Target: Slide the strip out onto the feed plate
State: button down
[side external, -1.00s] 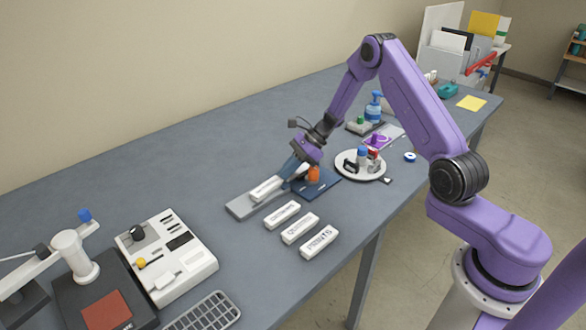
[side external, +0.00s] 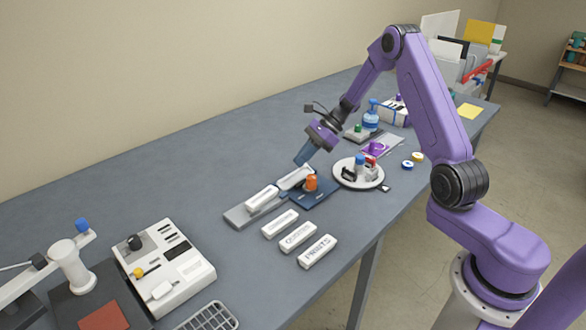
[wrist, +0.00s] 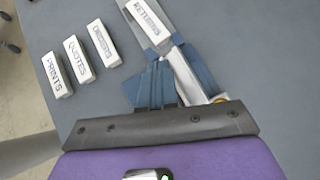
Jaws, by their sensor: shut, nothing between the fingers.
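A white block labelled RETURNS (side external: 262,198) lies on the light grey plate (side external: 240,217). It also shows near the top of the wrist view (wrist: 146,15). Behind it, in line, a white channel-like piece (side external: 296,178) sits on a dark blue base (side external: 322,192) with an orange knob (side external: 311,182). I cannot tell whether a strip lies in the channel. My gripper (side external: 301,160) is shut and empty, its blue fingers just above the channel's far end. In the wrist view, my gripper (wrist: 156,85) appears beside the white channel (wrist: 186,75), hiding part of the blue base.
A round white tray (side external: 343,180) with small items stands to the right. A white control box (side external: 165,265) stands at left. The table behind the grey plate is clear.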

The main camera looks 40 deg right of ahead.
aim_at(265, 195)
notch_tip(265, 195, up, 6)
jog(key=w+n+g+h, duration=0.2)
jog(key=n+g+h, duration=0.1)
jog(key=h, duration=0.3)
jog(key=x, duration=0.3)
jog(key=d+x, duration=0.1)
jog(key=x, duration=0.2)
jog(key=d+x, duration=0.1)
jog(key=x, duration=0.3)
jog(key=shift+s+f, duration=0.2)
jog(key=a, duration=0.8)
jog(key=w+a+f, duration=0.1)
jog(key=a, duration=0.3)
jog(key=shift+f, duration=0.4)
